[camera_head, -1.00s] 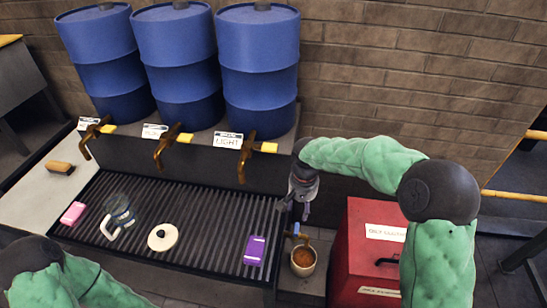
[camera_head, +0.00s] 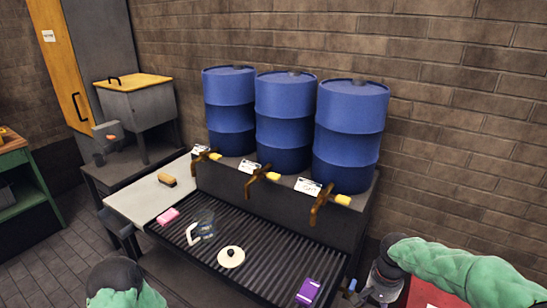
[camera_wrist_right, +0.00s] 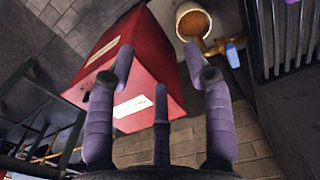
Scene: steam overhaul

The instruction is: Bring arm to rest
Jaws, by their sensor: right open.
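My right gripper (camera_head: 366,292) is at the lower right of the head view, beside the right end of the slatted tray, partly cut by the bottom edge. In the right wrist view its purple-grey fingers (camera_wrist_right: 160,65) are spread apart with nothing held between them. Beyond them in that view are a red bin (camera_wrist_right: 140,72) and a pale cup with brown contents (camera_wrist_right: 193,22), both apart from the fingers. My left arm shows only as a dark joint and green sleeve at the bottom left of the head view; its gripper is out of view.
Three blue drums (camera_head: 351,130) with brass taps stand behind the slatted tray (camera_head: 270,265). On the tray are a purple pack (camera_head: 308,291), a white lid (camera_head: 231,257), a clear mug (camera_head: 203,229) and a pink block (camera_head: 168,216). A brush (camera_head: 167,180) lies left.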

